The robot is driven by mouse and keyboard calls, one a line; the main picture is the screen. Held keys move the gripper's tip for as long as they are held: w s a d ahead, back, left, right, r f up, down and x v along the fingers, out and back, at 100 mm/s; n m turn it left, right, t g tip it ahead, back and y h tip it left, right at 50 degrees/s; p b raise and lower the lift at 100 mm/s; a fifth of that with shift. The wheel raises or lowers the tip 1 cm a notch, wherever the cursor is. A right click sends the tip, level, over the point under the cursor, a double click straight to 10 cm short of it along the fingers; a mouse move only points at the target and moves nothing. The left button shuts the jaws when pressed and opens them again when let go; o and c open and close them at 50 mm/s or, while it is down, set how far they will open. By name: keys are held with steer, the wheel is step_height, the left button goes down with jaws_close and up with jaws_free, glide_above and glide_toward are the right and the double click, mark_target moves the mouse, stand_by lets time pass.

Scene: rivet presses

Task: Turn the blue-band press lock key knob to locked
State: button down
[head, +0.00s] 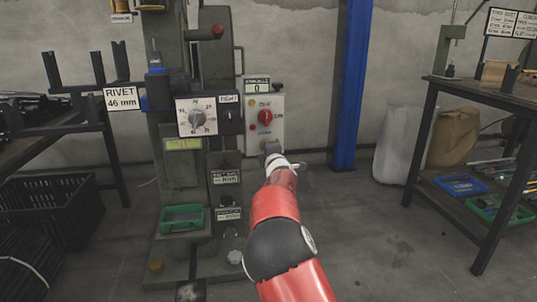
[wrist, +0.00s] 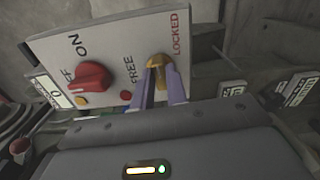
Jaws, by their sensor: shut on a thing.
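The green-grey press (head: 217,60) stands ahead in the head view, with blue parts (head: 157,88) on its left side. The pale switch panel (head: 280,103) is on its right side and also fills the upper left of the wrist view (wrist: 120,42). The brass lock key knob (wrist: 157,61) sits between the printed words FREE and LOCKED. My gripper (wrist: 161,72) is shut on the knob, with one purple finger on each side. In the head view my gripper (head: 271,152) is at the panel's lower edge and hides the knob. I cannot tell the knob's exact angle.
A red ON/OFF knob (wrist: 90,77) is left of the key knob on the same panel, with a small red button (wrist: 126,96) nearby. A blue post (head: 351,80) stands right of the press. A workbench (head: 480,92) is at the right. Floor between is clear.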

steer(key=shift+m, duration=0.6)
steer(key=c, duration=1.4)
jaws_free()
steer(key=shift+s, duration=0.1)
steer(key=b+v, duration=0.1)
steer(key=v, duration=0.6)
steer(key=shift+s+d, duration=0.2)
steer(key=shift+s, duration=0.1)
